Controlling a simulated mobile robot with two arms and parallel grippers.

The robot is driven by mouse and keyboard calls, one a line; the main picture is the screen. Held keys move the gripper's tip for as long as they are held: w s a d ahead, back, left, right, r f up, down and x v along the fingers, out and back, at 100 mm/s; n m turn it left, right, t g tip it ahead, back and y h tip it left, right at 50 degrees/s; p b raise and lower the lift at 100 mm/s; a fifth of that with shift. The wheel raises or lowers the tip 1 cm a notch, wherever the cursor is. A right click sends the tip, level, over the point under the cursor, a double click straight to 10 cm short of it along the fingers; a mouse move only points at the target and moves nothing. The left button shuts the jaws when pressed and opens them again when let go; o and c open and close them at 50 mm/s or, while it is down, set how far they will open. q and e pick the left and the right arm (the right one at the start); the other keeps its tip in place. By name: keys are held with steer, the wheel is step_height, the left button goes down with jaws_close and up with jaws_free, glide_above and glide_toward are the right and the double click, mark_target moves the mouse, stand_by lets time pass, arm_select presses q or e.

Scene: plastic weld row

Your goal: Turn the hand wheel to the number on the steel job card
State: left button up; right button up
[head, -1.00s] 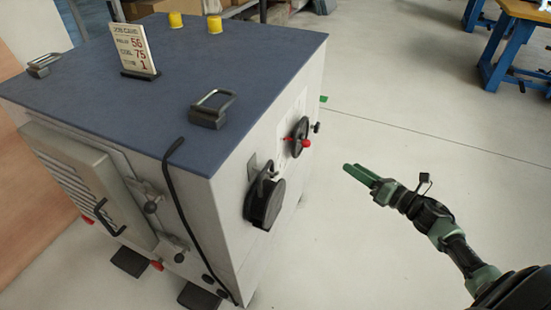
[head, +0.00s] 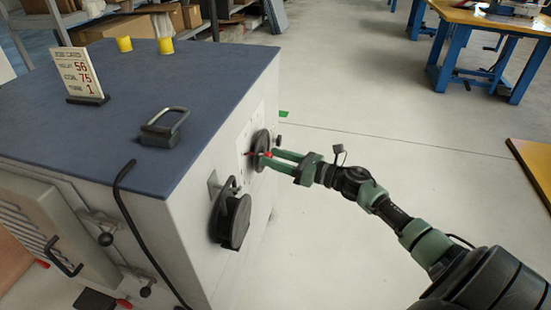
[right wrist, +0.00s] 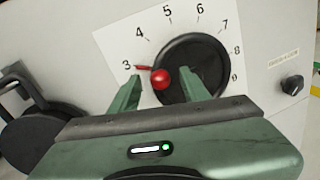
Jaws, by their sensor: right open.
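The black hand wheel (head: 259,141) is on the light side face of the machine. In the right wrist view the wheel (right wrist: 195,62) sits on a white dial plate (right wrist: 117,45) with printed numbers, 3 to 9 visible. A red pointer mark (right wrist: 143,68) at the wheel's left edge is near the 3. The wheel's red knob (right wrist: 160,79) lies between the fingertips of my open right gripper (right wrist: 159,76), which also shows in the head view (head: 268,160). My left gripper is out of view.
A black lever-like fitting (head: 231,218) juts from the same face, nearer than the wheel. A small black knob (right wrist: 292,84) is right of the dial. A metal handle (head: 163,130) and two yellow caps (head: 165,45) stand on the blue top.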

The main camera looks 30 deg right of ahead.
jaws_close()
stand_by(1.4)
